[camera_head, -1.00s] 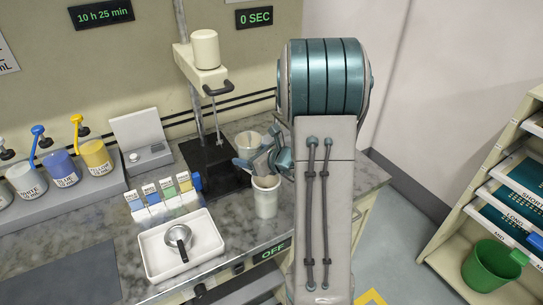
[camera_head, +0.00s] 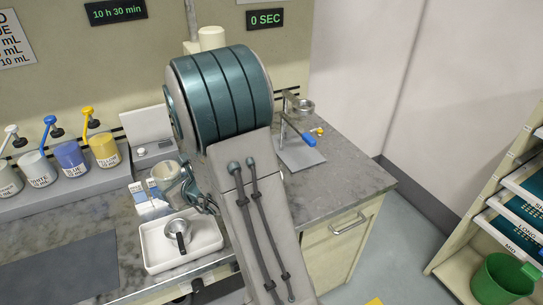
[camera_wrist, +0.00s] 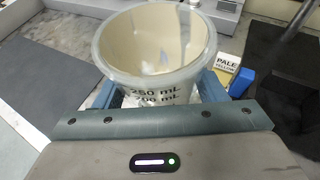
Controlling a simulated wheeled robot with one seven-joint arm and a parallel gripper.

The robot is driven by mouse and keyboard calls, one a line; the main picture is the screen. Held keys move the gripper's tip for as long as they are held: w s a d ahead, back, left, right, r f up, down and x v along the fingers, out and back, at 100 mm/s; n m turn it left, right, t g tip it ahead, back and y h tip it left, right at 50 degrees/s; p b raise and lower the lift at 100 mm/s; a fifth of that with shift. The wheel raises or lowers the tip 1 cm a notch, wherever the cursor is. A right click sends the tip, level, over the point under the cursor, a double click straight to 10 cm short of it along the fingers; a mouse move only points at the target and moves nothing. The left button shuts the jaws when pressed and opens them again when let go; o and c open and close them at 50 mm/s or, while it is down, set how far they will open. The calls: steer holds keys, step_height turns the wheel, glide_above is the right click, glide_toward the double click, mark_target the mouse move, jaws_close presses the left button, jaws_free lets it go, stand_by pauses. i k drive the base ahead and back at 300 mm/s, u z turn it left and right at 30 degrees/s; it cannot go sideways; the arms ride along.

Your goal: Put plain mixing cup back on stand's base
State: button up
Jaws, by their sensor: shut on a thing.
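A pale mixing cup (camera_head: 167,176) is in my gripper (camera_head: 190,190), raised over the label cards left of my arm. In the wrist view the cup (camera_wrist: 160,88) is upright, with dark mL marks and a cream inside; a few pale patches show in it. My gripper's blue fingers (camera_wrist: 158,92) are shut on it from both sides. The mixing stand is mostly hidden behind my arm in the head view; only its cream top (camera_head: 211,38) and part of its column show. A black surface, perhaps the stand's base (camera_wrist: 292,75), lies at the right in the wrist view.
Pump bottles (camera_head: 70,158) stand at left. A small stand with a blue-handled tool (camera_head: 305,138) is at right. A pale yellow label block (camera_wrist: 224,70) is near the right finger.

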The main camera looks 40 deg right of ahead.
mark_target(300, 154)
steer(key=u, duration=1.05)
steer(key=k, duration=0.8)
steer(key=z, duration=1.35)
steer(key=i, duration=1)
steer(key=u, duration=0.05)
